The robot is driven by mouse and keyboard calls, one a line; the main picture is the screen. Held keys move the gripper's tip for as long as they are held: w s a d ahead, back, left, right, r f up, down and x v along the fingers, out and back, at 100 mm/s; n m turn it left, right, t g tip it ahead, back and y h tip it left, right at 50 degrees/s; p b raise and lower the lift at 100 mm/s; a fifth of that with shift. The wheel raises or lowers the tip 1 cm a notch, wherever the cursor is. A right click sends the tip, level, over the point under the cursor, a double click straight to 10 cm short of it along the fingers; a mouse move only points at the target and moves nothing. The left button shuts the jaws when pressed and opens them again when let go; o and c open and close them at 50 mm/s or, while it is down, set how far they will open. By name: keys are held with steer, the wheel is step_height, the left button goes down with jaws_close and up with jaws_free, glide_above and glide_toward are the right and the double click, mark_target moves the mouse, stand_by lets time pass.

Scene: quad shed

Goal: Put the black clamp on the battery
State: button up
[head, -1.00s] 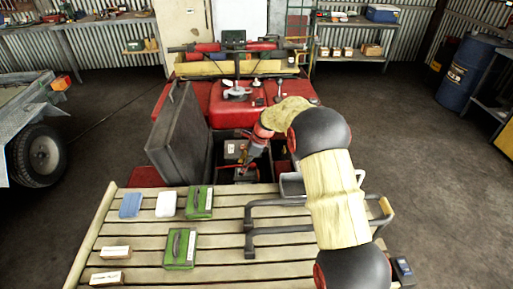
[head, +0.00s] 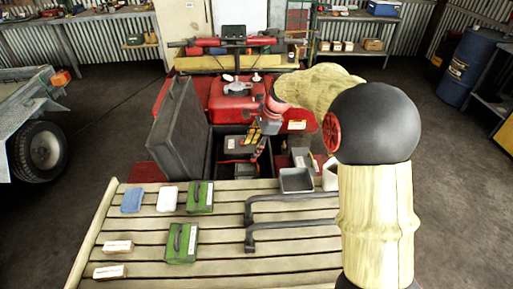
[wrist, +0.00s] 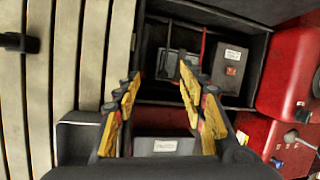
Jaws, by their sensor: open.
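My gripper (head: 262,150) is open over the right part of the quad's open bay. Its yellow-padded fingers stand wide apart in the wrist view (wrist: 158,100), with nothing held between them. A dark box with a white label, probably the battery (wrist: 231,64), sits in the bay beyond the fingers; it also shows in the head view (head: 236,144). Beside it lies a dark shape with a red strip (wrist: 203,45) next to it. I cannot make out the black clamp for certain; the fingers hide part of the bay.
A labelled grey box (head: 301,157) and a grey tray (head: 297,181) stand right of the bay. An upright black panel (head: 175,130) borders its left. The slatted rack (head: 215,262) in front carries green boxes (head: 182,243), small cartons and black bars (head: 290,222).

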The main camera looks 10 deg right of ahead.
steer(key=shift+s+a+r+n, duration=0.1)
steer(key=shift+s+r+n, duration=0.45)
steer(key=shift+s+r, duration=0.4)
steer(key=shift+s+r+n, duration=0.55)
steer(key=shift+s+r, duration=0.15)
steer(key=shift+s, duration=0.45)
